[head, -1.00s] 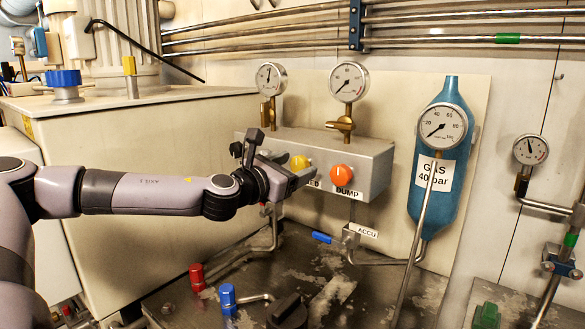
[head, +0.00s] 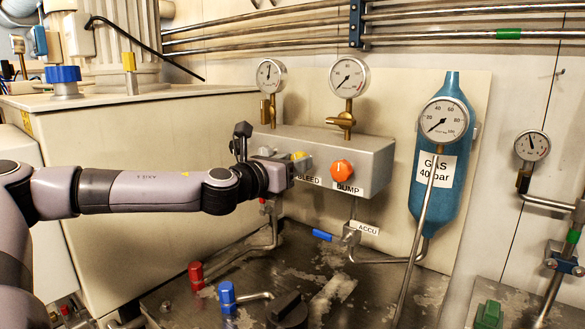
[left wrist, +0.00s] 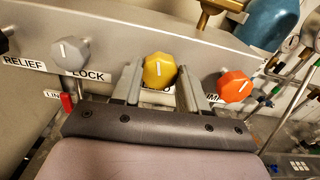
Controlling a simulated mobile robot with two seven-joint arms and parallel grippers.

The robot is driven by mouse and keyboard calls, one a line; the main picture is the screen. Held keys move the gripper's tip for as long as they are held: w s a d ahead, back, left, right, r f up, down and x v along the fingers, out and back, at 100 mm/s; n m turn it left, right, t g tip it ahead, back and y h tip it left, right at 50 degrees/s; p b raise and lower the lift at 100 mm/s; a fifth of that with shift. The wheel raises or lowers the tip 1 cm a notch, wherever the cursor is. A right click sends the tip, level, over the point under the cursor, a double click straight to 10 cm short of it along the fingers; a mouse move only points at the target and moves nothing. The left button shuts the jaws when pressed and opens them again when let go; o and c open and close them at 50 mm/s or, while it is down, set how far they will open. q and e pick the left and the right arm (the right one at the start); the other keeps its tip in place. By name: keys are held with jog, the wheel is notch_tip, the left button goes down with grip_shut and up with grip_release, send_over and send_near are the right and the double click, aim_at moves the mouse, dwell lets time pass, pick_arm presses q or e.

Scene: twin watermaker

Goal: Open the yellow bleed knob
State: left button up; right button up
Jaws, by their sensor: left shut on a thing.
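The yellow bleed knob (head: 299,155) is on the front of a grey valve box (head: 372,165), above a BLEED label. Only its top shows in the head view, behind my gripper. In the left wrist view the knob (left wrist: 159,71) shows whole, with a white pointer line tilted slightly right of upright. My left gripper (head: 297,165) is at the knob, and its fingers in the left wrist view (left wrist: 160,82) lie on either side of it, shut on it. My right gripper is not in view.
A grey knob (left wrist: 70,52) sits to the left in the left wrist view. Two gauges (head: 349,78) rise above the box. Red and blue valve caps (head: 227,296) stand below on the metal deck.

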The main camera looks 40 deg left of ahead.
pick_arm(q)
jog(key=shift+a+f+n+b, duration=0.1)
jog(key=shift+n+b, duration=0.9)
jog(key=shift+n, duration=2.55)
jog(key=shift+a+n+b, duration=0.1)
jog(key=shift+n+b, duration=0.85)
jog(key=shift+n, duration=2.6)
jog(key=o, duration=1.1)
jog(key=shift+c, duration=0.2)
